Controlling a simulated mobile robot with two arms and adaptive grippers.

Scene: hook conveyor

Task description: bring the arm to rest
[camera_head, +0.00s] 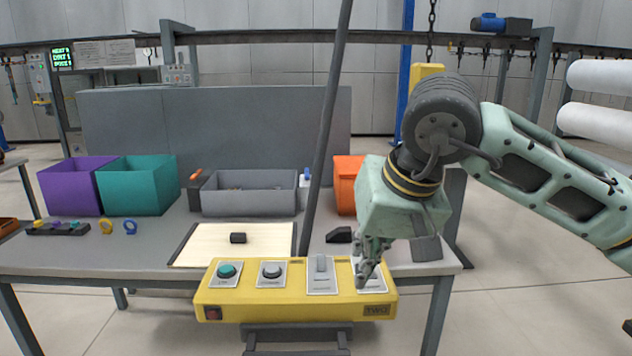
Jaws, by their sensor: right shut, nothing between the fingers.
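My right arm comes in from the right with its forearm raised and its wrist bent down. My right gripper (366,276) points down at the rightmost plate of a yellow control box (296,301). It is shut and holds nothing. It hides most of that plate, and I cannot tell whether the fingertips touch it. My left gripper is not in view.
Behind the box, a grey table (120,258) carries a purple bin (72,187), a teal bin (136,184), a grey bin (248,200), an orange bin (347,172) and a pale board (215,248). A dark slanted pole (328,115) rises left of my arm.

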